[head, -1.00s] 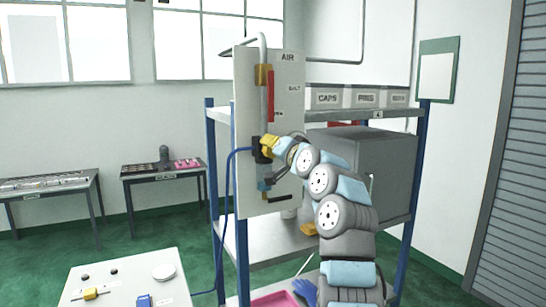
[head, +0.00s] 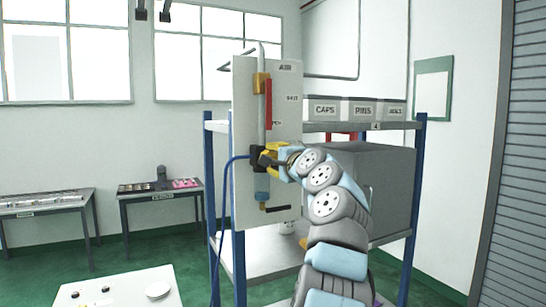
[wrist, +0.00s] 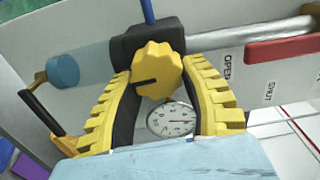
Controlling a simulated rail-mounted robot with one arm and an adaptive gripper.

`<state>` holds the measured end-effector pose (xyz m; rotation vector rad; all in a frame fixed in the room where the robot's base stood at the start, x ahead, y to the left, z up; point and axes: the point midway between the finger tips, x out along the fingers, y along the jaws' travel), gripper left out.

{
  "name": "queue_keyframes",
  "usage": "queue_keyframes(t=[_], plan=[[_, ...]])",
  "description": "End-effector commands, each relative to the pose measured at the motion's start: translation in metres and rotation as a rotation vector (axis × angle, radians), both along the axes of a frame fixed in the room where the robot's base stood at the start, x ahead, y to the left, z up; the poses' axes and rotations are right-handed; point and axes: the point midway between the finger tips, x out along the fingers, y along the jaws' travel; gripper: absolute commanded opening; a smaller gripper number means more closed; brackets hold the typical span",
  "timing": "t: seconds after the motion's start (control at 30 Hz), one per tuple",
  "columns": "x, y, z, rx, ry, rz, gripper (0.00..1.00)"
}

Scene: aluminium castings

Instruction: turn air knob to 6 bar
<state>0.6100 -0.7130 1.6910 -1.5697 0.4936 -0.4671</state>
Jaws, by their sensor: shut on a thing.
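The yellow scalloped air knob (wrist: 160,62) sits on a dark regulator body (wrist: 125,45) in the wrist view. A black mark on the knob points to the left. My gripper (wrist: 158,74) is shut on the knob, with one yellow ribbed finger on each side. A round white gauge (wrist: 170,119) shows between the fingers; its needle points to the right, and its numbers are too small to read. In the head view, my gripper (head: 272,156) is at the regulator (head: 257,159) on the white AIR panel (head: 286,190); the knob is mostly hidden there.
A red handle (head: 268,104) is on the pipe above the regulator. A black-handled lever (head: 275,209) is below it. A blue hose (head: 229,165) runs down on the left. A shelf rack with labelled bins (head: 358,110) and a grey box (head: 385,185) stands behind my arm.

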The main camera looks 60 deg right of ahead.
Motion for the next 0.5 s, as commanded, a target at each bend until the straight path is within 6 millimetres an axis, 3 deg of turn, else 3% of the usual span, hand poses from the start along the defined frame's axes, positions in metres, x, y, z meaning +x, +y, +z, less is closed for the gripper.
queue_keyframes(t=[0.5], plan=[[0.0025,0.0007,-0.0035,0.048,-0.027,0.003,0.08]])
